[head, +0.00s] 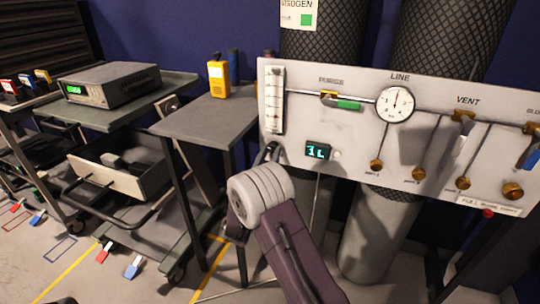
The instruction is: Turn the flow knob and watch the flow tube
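The flow tube (274,100) is a clear upright tube on a white scaled plate at the left end of the white panel (345,130). My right gripper (269,151) reaches up to the panel's lower left corner, right under the tube. Its dark finger tips are mostly hidden behind my grey wrist, so I cannot tell whether they are open or shut, or touching anything. A small display (318,150) with lit digits is right of it. My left gripper is not in view.
The panel carries a round LINE gauge (395,104), a green-handled PURGE valve (347,104), a VENT valve (462,122) and several brass knobs (376,166). Dark gas cylinders (322,30) stand behind. Left are a grey table (208,118) with a yellow device (219,78) and a cart.

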